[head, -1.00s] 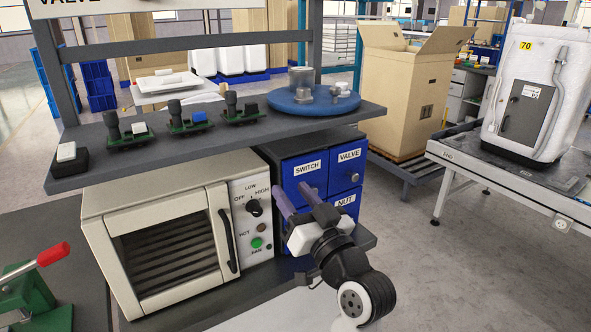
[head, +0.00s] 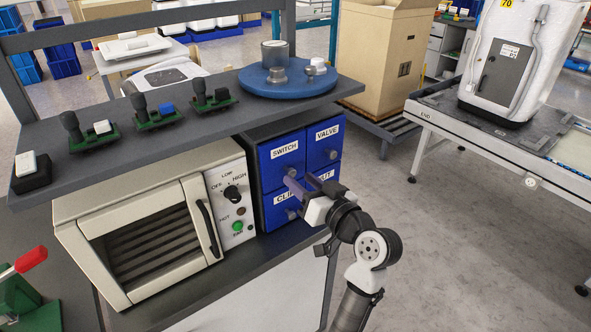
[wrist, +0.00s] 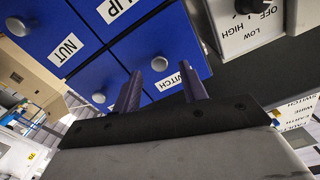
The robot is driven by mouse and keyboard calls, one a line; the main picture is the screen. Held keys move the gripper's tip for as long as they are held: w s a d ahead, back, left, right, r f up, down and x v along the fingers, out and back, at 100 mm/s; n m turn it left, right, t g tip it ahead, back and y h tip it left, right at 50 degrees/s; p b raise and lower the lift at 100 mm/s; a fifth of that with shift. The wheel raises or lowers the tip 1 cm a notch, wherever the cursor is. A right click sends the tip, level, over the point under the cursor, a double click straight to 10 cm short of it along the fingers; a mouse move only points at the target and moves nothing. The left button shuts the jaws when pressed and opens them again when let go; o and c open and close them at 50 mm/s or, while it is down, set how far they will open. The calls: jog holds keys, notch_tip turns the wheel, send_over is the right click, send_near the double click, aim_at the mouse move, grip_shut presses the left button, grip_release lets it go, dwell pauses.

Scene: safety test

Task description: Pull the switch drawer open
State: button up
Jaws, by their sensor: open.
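The blue drawer cabinet (head: 262,180) stands under the shelf, and its drawers look closed. The switch drawer (head: 272,168) is the upper left one, with a white SWITCH label and a round grey knob. My gripper (head: 302,181) is open and empty in front of the cabinet, near the switch drawer's lower part, and partly covers the lower drawers. In the wrist view the cabinet appears upside down. There the switch drawer's knob (wrist: 160,64) lies in line between the two purple fingertips (wrist: 160,70). I cannot tell whether the fingers reach around it.
The valve drawer (head: 328,150) is to the right, with the clip drawer (head: 276,211) below. A cream oven (head: 140,235) stands left of the cabinet. The shelf (head: 180,140) above holds switch parts and a blue round tray (head: 288,86).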

aim_at(293, 174)
jog(key=shift+p+x, duration=0.3)
jog(key=shift+x, duration=1.3)
jog(key=shift+c, duration=0.2)
jog(key=shift+d, duration=0.1)
grip_shut()
